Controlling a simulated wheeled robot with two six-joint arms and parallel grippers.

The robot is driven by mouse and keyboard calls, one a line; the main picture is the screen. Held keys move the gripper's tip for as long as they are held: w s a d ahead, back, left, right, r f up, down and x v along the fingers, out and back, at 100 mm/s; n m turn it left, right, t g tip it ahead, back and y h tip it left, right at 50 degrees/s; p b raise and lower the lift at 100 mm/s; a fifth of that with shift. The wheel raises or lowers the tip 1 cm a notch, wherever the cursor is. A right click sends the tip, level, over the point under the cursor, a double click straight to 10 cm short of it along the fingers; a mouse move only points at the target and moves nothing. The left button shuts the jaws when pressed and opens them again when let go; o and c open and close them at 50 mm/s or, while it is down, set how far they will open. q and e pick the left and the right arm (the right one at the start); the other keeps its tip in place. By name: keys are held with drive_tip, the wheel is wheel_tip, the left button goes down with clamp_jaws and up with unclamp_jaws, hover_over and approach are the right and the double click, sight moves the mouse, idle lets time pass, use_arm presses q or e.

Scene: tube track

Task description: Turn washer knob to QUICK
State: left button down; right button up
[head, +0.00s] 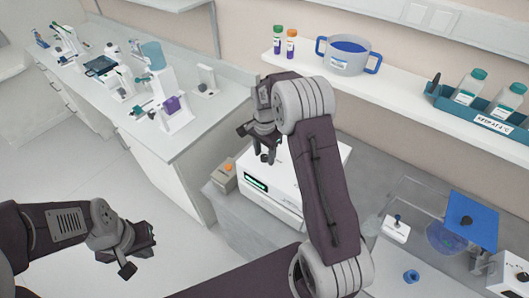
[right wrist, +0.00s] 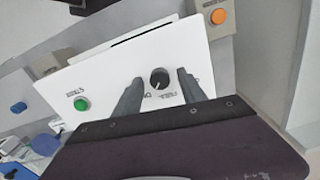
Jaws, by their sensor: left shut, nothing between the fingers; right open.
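The washer is a white box (head: 312,159) below my right gripper in the head view, with a lit green display on one side. The right wrist view shows its white panel (right wrist: 110,72) with a round black knob (right wrist: 159,78) and a green button (right wrist: 81,104). Small labels surround the knob, too small to read surely; the knob's setting is unclear. My right gripper (right wrist: 160,80) is open, with one finger on each side of the knob; contact cannot be told. It also shows in the head view (head: 258,146). My left gripper (head: 137,252) is shut and empty, far to the left.
A beige box (head: 223,177) with an orange button stands beside the washer. A wall shelf (head: 395,92) behind holds a blue-handled pot (head: 346,56) and bottles. Open floor lies under my left gripper.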

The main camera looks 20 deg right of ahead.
drive_tip(key=shift+c, duration=0.2)
clamp_jaws()
drive_tip(key=n, duration=0.4)
drive_tip(key=shift+p, duration=0.4)
drive_tip(key=n, duration=0.4)
drive_tip(key=n+p, duration=0.1)
drive_tip(key=n, duration=0.4)
drive_tip(key=shift+w, duration=0.1)
drive_tip(key=shift+n, duration=2.5)
